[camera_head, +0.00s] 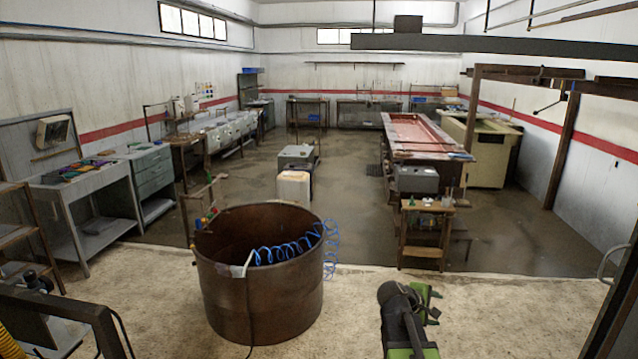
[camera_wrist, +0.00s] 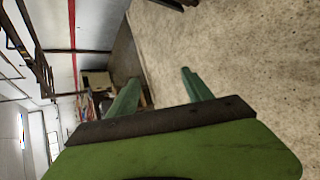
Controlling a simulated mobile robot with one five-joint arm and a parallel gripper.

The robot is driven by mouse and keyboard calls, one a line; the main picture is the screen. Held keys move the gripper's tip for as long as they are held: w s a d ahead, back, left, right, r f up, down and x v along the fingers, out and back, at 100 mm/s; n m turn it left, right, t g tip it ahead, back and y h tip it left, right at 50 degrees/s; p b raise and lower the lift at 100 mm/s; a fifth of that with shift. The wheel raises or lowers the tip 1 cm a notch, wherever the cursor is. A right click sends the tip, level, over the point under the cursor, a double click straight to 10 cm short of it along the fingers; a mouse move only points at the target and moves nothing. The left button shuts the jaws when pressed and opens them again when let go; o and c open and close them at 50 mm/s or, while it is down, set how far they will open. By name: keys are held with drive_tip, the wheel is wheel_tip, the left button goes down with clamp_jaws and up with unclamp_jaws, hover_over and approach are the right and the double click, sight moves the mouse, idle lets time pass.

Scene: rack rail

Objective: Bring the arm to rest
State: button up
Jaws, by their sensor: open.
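My gripper (camera_wrist: 158,78) shows in the wrist view as two green fingers standing apart on a dark bar with a green body below. It is open, and nothing is between the fingers but pale floor and the floor's darker edge behind. In the head view, my black and green arm stands up at the bottom, right of centre, over the pale floor. It touches nothing that I can see.
A large rusty drum (camera_head: 258,300) with a coiled blue hose (camera_head: 290,245) stands left of my arm. A small wooden stand (camera_head: 426,238) is beyond it. A long reddish table (camera_head: 415,133) stands further back. The pale floor (camera_head: 350,310) between drum and arm is clear.

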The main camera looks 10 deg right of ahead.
drive_tip(key=s+a+f+m+g+y, duration=0.1)
drive_tip(key=s+a+f+m+y, duration=0.2)
drive_tip(key=a, duration=0.5)
drive_tip(key=s+a+f+m+g+y, duration=0.2)
drive_tip(key=s+a, duration=0.4)
drive_tip(key=a, duration=0.3)
drive_tip(key=s+a+f+m+g+y, duration=0.1)
drive_tip(key=s+a+f+m+y, duration=0.3)
drive_tip(key=a, duration=0.4)
wheel_tip(320, 180, down, 2)
drive_tip(key=shift+s+a+f+m+g+y+b, duration=0.1)
drive_tip(key=shift+s+a+m+g+y+b, duration=0.25)
drive_tip(key=shift+m, duration=0.25)
drive_tip(key=shift+d, duration=0.1)
